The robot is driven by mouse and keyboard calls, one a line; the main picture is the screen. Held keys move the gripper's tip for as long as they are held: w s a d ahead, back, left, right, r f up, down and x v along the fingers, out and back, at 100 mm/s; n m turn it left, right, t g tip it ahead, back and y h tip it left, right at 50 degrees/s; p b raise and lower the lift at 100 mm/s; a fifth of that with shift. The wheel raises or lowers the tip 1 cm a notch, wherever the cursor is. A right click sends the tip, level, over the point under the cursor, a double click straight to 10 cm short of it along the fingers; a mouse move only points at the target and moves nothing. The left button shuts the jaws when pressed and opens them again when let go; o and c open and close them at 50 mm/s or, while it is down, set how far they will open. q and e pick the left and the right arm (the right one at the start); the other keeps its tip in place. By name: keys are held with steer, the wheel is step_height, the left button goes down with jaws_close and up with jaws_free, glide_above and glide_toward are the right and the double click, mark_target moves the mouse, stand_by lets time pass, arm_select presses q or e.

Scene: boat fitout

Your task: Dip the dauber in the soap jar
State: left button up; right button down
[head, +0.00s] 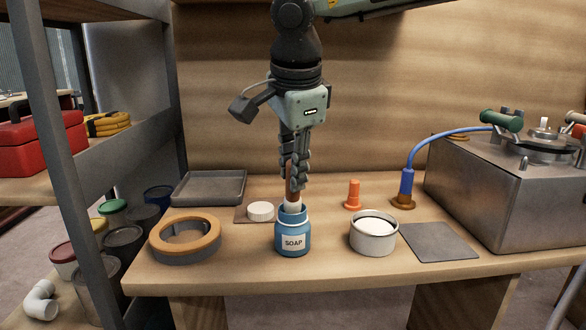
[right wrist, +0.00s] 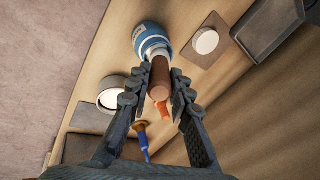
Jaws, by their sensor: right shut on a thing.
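The blue soap jar (head: 293,233) with a white SOAP label stands upright on the bench, and it also shows in the right wrist view (right wrist: 149,36). My right gripper (head: 295,185) points down above it, shut on the brown handle of the dauber (right wrist: 159,79). The dauber's pale head (head: 292,206) is at the jar's mouth. The head view does not show clearly how far it is inside, and the jar rim hides its lower end. My left gripper is not in view.
Near the jar are a white cap (head: 261,211), a metal cup (head: 374,235), an orange-topped ring (head: 185,240), an orange plug (head: 353,195) and a grey plate (head: 438,242). A grey tray (head: 209,188) lies behind left. A metal tank (head: 490,195) stands right, and a shelf post (head: 65,150) left.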

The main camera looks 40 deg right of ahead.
steer(key=shift+f+b, duration=0.4)
steer(key=shift+f, duration=0.05)
stand_by(1.2)
steer(key=shift+r+p, duration=2.65)
steer(key=shift+r, duration=0.95)
steer(key=shift+f, duration=0.1)
